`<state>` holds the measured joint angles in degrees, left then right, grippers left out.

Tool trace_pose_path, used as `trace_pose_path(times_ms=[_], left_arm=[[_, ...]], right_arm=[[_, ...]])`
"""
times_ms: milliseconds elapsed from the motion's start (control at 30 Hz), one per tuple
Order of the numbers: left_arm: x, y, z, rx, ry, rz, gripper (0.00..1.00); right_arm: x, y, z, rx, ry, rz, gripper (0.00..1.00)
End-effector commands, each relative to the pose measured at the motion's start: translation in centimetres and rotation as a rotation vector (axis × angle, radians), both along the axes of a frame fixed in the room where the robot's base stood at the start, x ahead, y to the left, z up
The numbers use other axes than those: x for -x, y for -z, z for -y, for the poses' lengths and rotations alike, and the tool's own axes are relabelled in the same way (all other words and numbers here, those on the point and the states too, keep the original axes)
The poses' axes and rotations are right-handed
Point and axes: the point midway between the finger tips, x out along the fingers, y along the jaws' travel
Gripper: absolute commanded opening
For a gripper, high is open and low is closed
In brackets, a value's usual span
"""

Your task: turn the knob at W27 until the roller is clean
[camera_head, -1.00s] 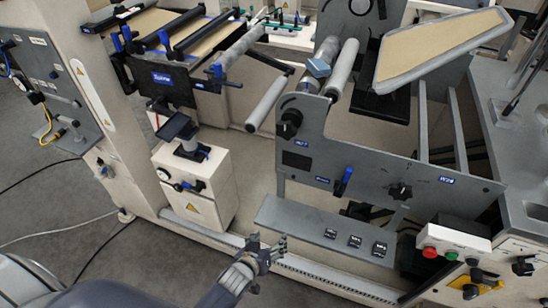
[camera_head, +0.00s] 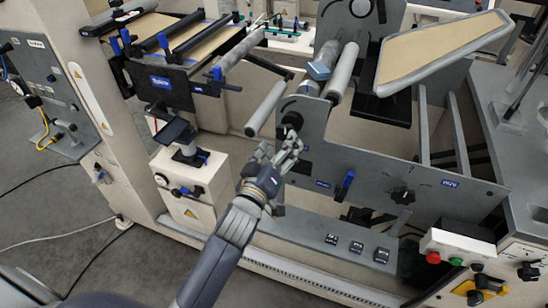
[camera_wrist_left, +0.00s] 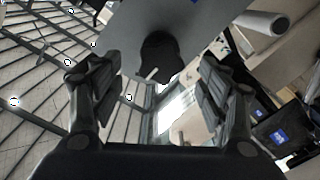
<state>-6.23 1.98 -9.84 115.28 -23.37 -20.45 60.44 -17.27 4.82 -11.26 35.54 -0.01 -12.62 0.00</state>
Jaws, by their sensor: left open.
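The black knob (camera_head: 291,120) is on the upper left of the grey side plate (camera_head: 330,150). Its W27 label, readable earlier, is now hidden behind my left gripper (camera_head: 280,148). That gripper is open, just below and in front of the knob. In the left wrist view the dark knob (camera_wrist_left: 160,55) shows between and beyond the two spread fingers, with a small pale pointer; I see no finger touching it. I cannot tell how clean the roller is. My right gripper is not in view.
Another roller (camera_head: 265,109) juts out left of the knob. A blue-handled lever (camera_head: 345,184) and a second black knob (camera_head: 403,195) sit lower on the plate. A ledge with several black switches (camera_head: 356,247) runs below. A white control box (camera_head: 457,246) stands at right.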

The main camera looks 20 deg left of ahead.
Motion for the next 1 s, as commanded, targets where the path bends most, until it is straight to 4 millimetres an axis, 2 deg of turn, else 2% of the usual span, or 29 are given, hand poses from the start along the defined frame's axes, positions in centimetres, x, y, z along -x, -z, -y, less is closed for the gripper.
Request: trace_pose_path(times_ms=[200,400,600,867,900,1000], left_arm=[[-3.1,-0.1,0.1,0.001,-0.001,0.001,0.68],[-5.1,0.0,0.1,0.0,-0.002,0.001,0.68],[-5.9,0.0,0.2,0.001,-0.001,0.0,0.68],[-5.9,0.0,0.2,0.0,-0.001,0.0,0.68],[-5.9,0.0,0.2,0.0,-0.001,0.0,0.64],[-5.9,0.0,0.2,0.0,-0.001,0.0,0.41]], right_arm=[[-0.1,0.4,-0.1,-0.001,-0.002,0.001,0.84],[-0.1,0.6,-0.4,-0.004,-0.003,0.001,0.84],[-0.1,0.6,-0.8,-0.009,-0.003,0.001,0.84],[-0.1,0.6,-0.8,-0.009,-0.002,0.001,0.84],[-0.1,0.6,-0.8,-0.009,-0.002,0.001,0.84],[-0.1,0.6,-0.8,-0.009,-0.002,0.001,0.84]])
